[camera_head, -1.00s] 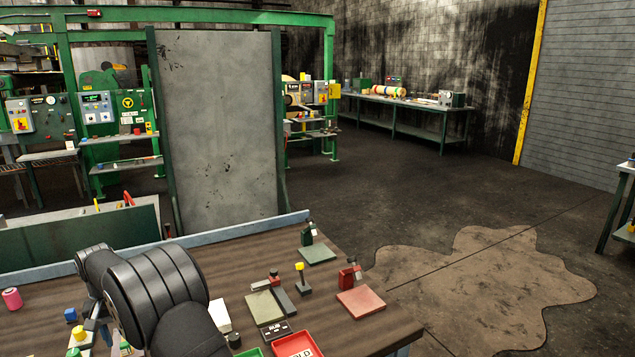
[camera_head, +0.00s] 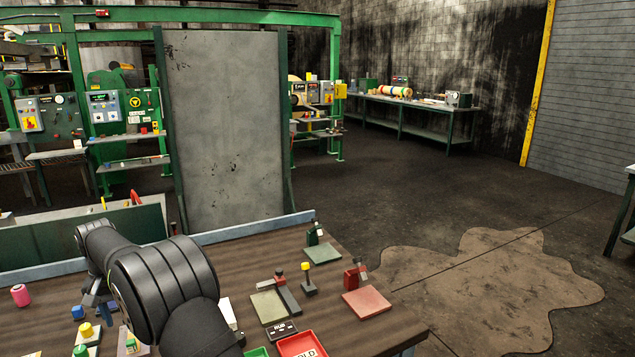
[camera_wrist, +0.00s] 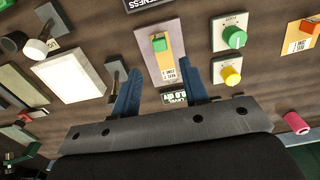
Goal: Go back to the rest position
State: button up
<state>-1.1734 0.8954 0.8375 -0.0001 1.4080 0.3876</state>
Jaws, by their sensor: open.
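My gripper (camera_wrist: 158,92) shows in the wrist view as two blue fingers spread apart, with nothing between them, above the brown wooden table. Just beyond the fingertips is a panel (camera_wrist: 152,62) with a green block and an orange label. In the head view my dark arm reaches over the left part of the table (camera_head: 250,262), and the gripper (camera_head: 97,305) is partly hidden behind it.
A green knob (camera_wrist: 234,37) and a yellow knob (camera_wrist: 231,76) sit on white plates. A pink spool (camera_head: 20,296) stands at the left. Red tray (camera_head: 300,345), yellow-topped post (camera_head: 307,278) and coloured plates (camera_head: 366,303) lie at right. A tall grey panel (camera_head: 225,130) stands behind.

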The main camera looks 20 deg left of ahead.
aim_at(130, 342)
notch_tip(130, 342, down, 10)
jog(key=shift+d+r, duration=0.1)
jog(key=shift+r, duration=0.15)
jog(key=r, duration=0.5)
jog(key=shift+w+d, duration=0.15)
jog(key=shift+w, duration=0.05)
jog(key=w+d+r, duration=0.6)
jog(key=d+r, duration=0.1)
jog(key=d, duration=0.3)
jog(key=s+d+f, duration=0.1)
jog(key=s+d, duration=0.4)
jog(key=d, duration=0.4)
jog(key=s+d+f, duration=0.1)
jog(key=s+d, duration=0.4)
jog(key=d, duration=0.4)
jog(key=s+a+f, duration=0.4)
jog(key=s, duration=0.1)
jog(key=shift+a, duration=0.25)
